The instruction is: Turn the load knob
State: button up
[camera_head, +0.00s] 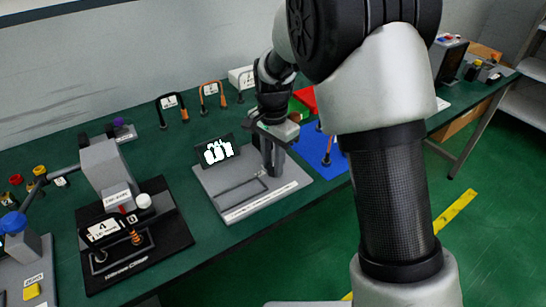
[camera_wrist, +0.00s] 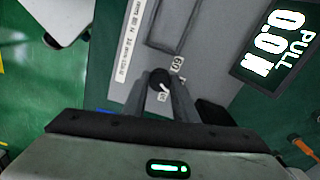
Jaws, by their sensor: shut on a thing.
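The load knob (camera_wrist: 159,77) is a small dark round knob with a pale pointer mark, on a light grey base plate (camera_head: 228,196). In the wrist view it sits between the fingertips of my gripper (camera_wrist: 163,92), which is shut on it. Small white number labels lie beside the knob, one reading 60. In the head view my gripper (camera_head: 272,160) points down at the right side of the plate, and the knob is hidden there. A black display (camera_wrist: 276,42) reads PULL 0.0 N; it also shows at the back of the plate in the head view (camera_head: 216,151).
A black base (camera_head: 165,240) with a grey block and a white knob stands to the left. A blue mat (camera_head: 333,163) and red piece (camera_head: 306,98) lie right of the plate. Labelled cable loops (camera_head: 172,101) stand behind. The green table's front edge is close to the plate.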

aim_at(273, 167)
jog(key=m+p, duration=0.3)
jog(key=m, duration=0.2)
jog(key=shift+r, duration=0.1)
jog(key=shift+w+m, duration=0.1)
jog(key=shift+m, duration=0.2)
dwell(0.4)
jog(key=o, duration=1)
jog(key=shift+o, duration=0.2)
notch_tip(273, 167, up, 17)
jog(key=p, duration=0.2)
jog(key=shift+r, duration=0.15)
